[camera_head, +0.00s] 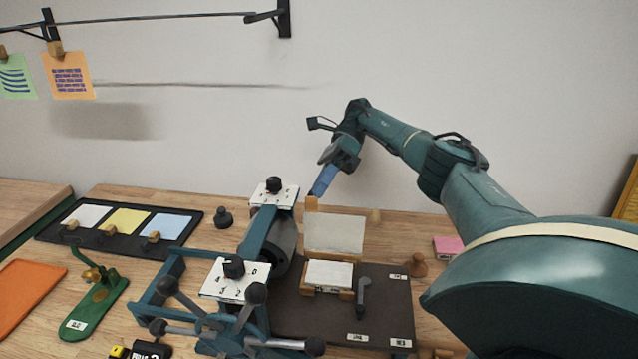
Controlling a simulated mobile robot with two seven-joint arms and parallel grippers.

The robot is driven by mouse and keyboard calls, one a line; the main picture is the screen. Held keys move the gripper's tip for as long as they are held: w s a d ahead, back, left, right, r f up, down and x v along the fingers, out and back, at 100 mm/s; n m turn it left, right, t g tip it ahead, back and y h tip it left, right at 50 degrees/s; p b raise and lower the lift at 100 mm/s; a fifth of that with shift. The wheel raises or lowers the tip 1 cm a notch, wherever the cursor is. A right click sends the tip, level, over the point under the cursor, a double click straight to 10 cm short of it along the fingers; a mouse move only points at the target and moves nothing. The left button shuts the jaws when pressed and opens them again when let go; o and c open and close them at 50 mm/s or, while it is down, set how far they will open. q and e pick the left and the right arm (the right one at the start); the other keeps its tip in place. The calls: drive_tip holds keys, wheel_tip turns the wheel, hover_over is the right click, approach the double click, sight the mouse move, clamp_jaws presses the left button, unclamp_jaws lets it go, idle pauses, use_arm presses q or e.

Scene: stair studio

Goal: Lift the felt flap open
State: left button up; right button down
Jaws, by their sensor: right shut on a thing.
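The pale felt flap (334,233) stands nearly upright behind a small white pad in a wooden frame (328,275), on the dark bed of a teal roller press. A wooden tab (311,204) sticks up at the flap's upper left corner. My right gripper (315,194) reaches down from the upper right, its blue fingers shut on this tab. The fingertips are small in the view. My left gripper is not in view.
The press roller (284,250) and white dial plates (272,193) stand close to the left of the flap. A three-colour tray (190,239) lies at the left.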

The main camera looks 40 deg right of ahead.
drive_tip(key=shift+s+f, duration=0.2)
drive_tip(key=shift+f, duration=0.75)
drive_tip(key=c, duration=1.3)
unclamp_jaws()
drive_tip(key=shift+w+f, duration=0.1)
drive_tip(key=shift+o, duration=0.2)
drive_tip(key=shift+d, duration=0.1)
drive_tip(key=shift+w, duration=0.1)
drive_tip(key=shift+r, duration=0.35)
wheel_tip(320, 180, up, 10)
drive_tip(key=shift+f, duration=0.15)
